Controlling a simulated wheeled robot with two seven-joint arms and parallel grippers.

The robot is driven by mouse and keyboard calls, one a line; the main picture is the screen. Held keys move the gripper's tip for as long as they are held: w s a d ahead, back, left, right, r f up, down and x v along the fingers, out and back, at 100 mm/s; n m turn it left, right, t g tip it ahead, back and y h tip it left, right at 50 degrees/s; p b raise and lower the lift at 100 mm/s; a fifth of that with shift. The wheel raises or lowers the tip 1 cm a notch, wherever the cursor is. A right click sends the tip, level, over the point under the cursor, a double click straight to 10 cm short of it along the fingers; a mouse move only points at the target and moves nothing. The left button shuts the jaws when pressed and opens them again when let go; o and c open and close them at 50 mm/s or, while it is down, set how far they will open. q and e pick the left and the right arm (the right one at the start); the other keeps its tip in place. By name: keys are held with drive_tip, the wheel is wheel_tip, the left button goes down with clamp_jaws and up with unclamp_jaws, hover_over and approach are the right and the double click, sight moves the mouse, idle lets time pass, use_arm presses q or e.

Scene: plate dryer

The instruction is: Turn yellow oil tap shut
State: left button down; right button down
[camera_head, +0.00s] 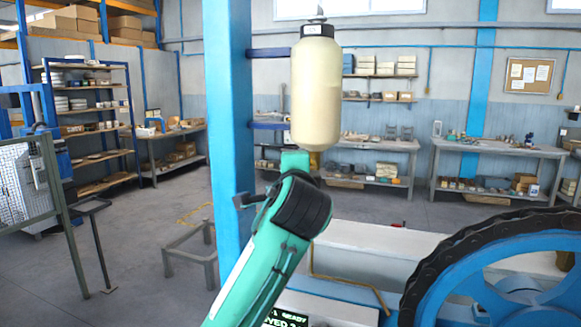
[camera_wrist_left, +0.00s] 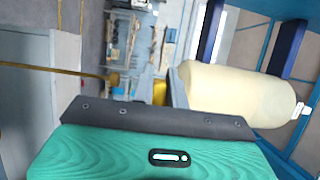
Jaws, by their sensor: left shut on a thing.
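A cream oil bottle (camera_head: 318,90) with a dark cap stands upright beside the blue post. A small yellow-brown piece of the oil tap (camera_head: 315,161) shows just under it. My left gripper (camera_head: 297,162) is at the tap, mostly hidden behind my dark wrist joint. In the left wrist view the bottle (camera_wrist_left: 235,92) lies sideways in the picture, and the yellow tap (camera_wrist_left: 160,92) shows just beyond the dark gripper edge. My right gripper is not in view.
A blue post (camera_head: 229,130) stands close to the left of the bottle. A large blue wheel with a black toothed rim (camera_head: 440,270) fills the lower right. A thin brown pipe (camera_head: 345,283) runs below the bottle. Shelves and benches stand far back.

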use_arm(q)
drive_tip(key=shift+d+f, duration=0.2)
drive_tip(key=shift+f, duration=0.05)
drive_tip(key=c, duration=1.5)
unclamp_jaws()
drive_tip(key=shift+o, duration=0.5)
drive_tip(key=shift+d+r, duration=0.1)
drive_tip(key=shift+d, duration=0.1)
drive_tip(key=shift+w+a+r, duration=0.1)
drive_tip(key=s+d+b, duration=0.1)
drive_tip(key=s+b, duration=0.3)
drive_tip(key=s, duration=0.9)
drive_tip(key=shift+s, duration=0.4)
